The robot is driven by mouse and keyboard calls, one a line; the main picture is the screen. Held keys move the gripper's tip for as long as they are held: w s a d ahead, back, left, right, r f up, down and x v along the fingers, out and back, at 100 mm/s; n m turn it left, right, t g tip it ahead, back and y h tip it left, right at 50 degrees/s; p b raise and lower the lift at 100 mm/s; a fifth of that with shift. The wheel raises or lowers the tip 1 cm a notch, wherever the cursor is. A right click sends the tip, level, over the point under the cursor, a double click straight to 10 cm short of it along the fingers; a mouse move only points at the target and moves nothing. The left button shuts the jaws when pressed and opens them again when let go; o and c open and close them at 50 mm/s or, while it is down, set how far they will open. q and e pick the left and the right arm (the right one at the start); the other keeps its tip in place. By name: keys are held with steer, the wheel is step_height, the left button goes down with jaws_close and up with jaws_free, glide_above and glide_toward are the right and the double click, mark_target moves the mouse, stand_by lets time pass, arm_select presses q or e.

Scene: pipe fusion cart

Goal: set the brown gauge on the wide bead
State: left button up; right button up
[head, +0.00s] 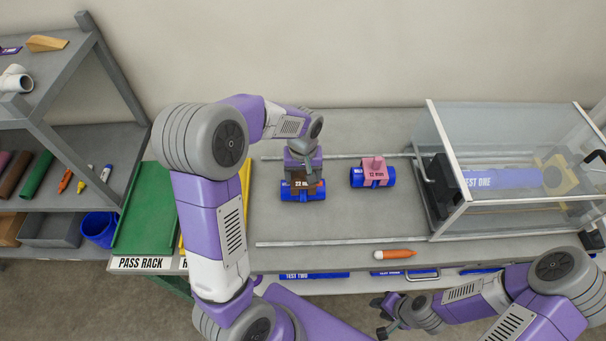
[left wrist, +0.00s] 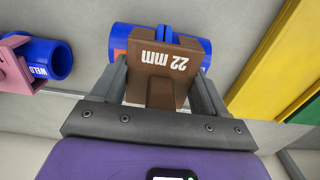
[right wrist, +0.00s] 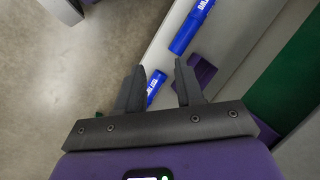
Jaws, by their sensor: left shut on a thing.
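The brown gauge (left wrist: 160,72), marked 22 mm, is between the fingers of my left gripper (left wrist: 165,85), which is shut on it. In the head view the brown gauge (head: 302,185) is at a blue pipe piece (head: 300,195) on the cart top. In the left wrist view the blue pipe (left wrist: 124,36) lies just beyond the gauge, with a raised bead at its middle. I cannot tell whether the gauge is fully seated. A pink gauge (head: 376,172), marked 12 mm, sits on a second blue pipe (head: 357,177) to the right. My right gripper (right wrist: 160,85) is open and empty.
A clear-walled box (head: 500,207) with a blue pipe marked TEST ONE stands at the right. An orange marker (head: 394,254) lies near the front edge. The green pass rack (head: 145,225) is at the left. The cart top between the two pipes is clear.

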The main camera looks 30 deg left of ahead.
arm_select(q)
steer(key=shift+f+b, duration=0.55)
steer(key=shift+f, duration=0.25)
steer(key=o, duration=1.1)
steer(key=shift+r, duration=0.1)
step_height(320, 180, up, 8)
steer(key=shift+f+p, duration=0.25)
steer(key=shift+p, duration=0.5)
